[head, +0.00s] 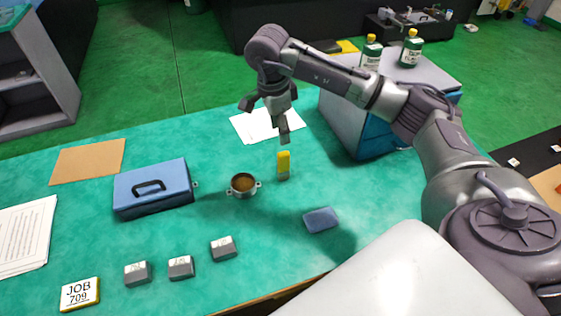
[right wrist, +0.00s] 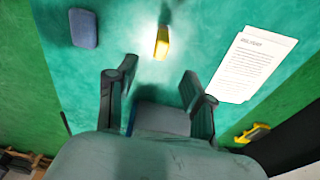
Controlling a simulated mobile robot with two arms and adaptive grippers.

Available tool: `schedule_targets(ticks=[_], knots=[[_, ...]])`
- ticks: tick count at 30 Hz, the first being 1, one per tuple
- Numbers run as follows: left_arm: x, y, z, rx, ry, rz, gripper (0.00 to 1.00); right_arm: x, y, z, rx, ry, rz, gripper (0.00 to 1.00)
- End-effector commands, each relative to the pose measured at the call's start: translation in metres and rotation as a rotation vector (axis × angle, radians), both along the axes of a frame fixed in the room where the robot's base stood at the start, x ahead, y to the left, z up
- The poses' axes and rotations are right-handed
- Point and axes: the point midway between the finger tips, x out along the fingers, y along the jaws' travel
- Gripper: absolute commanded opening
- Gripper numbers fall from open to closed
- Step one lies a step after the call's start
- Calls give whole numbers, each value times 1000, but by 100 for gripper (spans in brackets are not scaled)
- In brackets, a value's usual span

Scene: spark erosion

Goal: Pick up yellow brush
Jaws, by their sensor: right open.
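The yellow brush (head: 283,163) stands upright on the green table, with its yellow part on top and a greyish lower end. It also shows in the right wrist view (right wrist: 161,45), beyond the fingertips and near the top middle. My right gripper (head: 266,120) is open and empty, its fingers pointing down. It hangs above the table, a little behind and left of the brush, apart from it. In the right wrist view the two spread fingers (right wrist: 150,92) have bare table between them. My left gripper is not in view.
A brown-filled metal cup (head: 243,186) stands close left of the brush. A blue box (head: 152,188) is farther left, a blue pad (head: 320,220) front right. White paper (head: 262,125) lies behind. A large case (head: 345,118) stands back right. Several grey blocks (head: 180,267) sit in front.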

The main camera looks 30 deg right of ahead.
Motion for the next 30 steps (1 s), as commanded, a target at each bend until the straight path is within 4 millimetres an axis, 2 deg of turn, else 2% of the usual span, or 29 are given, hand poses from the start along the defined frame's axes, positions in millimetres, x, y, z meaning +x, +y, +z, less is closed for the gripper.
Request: schedule_targets(ticks=[12,20,25,30], knots=[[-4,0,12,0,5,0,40,-3,-10,-70,-7,8,-4,52],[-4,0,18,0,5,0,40,-3,-12,-90,-6,7,-3,52],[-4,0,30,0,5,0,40,-1,-13,-115,-6,8,-3,52],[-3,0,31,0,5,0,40,-1,-15,-133,-7,5,-2,52]])
